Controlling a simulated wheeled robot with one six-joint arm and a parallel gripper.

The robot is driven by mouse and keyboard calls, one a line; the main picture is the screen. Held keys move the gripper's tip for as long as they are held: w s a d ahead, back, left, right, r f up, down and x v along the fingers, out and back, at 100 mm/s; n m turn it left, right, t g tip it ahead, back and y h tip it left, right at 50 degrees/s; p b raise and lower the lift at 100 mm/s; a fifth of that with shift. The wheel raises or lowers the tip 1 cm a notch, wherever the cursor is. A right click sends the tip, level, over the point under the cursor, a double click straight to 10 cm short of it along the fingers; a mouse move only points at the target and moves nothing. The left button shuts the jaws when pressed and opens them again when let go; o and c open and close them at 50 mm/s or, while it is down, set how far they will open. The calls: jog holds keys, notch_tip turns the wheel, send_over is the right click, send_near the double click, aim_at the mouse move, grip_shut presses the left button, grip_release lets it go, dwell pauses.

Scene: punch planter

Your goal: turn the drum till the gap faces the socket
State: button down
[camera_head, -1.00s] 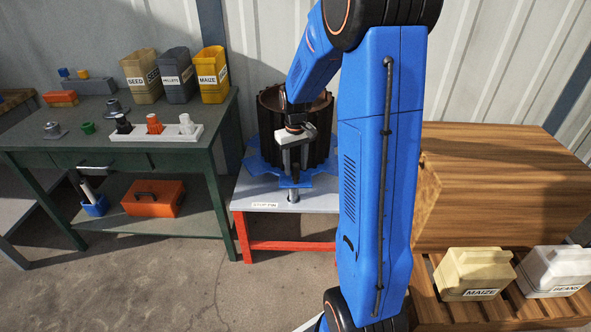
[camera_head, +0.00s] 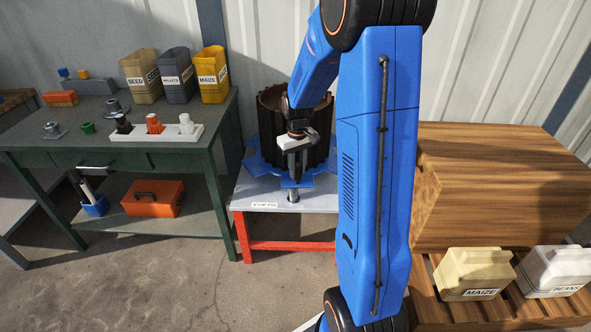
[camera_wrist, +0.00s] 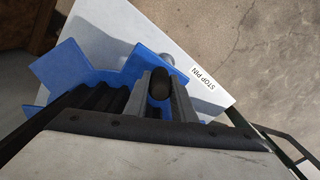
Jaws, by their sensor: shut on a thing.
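The dark ribbed drum (camera_head: 270,112) stands upright with its open top up, and blue plates (camera_head: 258,164) spread around its foot. My gripper (camera_head: 297,172) is at the drum's front side, pointing down. In the wrist view my gripper (camera_wrist: 161,96) is shut on a black round-topped post (camera_wrist: 160,84), which sits between its two grey fingers. A grey cylinder (camera_head: 293,195) stands at the front of the stand, by the "STOP PIN" label (camera_head: 265,205). It shows partly behind a blue plate in the wrist view (camera_wrist: 168,59). I cannot make out the gap or an open socket.
The drum's stand has a grey top (camera_head: 245,190) and red legs (camera_head: 247,235). A green workbench (camera_head: 60,135) with bins and small parts is at left. A wooden box (camera_head: 490,185) and a pallet with two labelled containers are at right. The floor in front is clear.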

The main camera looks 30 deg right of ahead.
jog(key=s+d+n, duration=0.2)
jog(key=d+n, duration=0.1)
jog(key=d, duration=0.6)
jog(key=shift+s+n, duration=0.3)
jog(key=shift+n, duration=0.1)
jog(key=c, duration=1.5)
grip_release()
jog(key=shift+r, duration=0.15)
notch_tip(320, 180, up, 17)
jog(key=shift+r, duration=0.1)
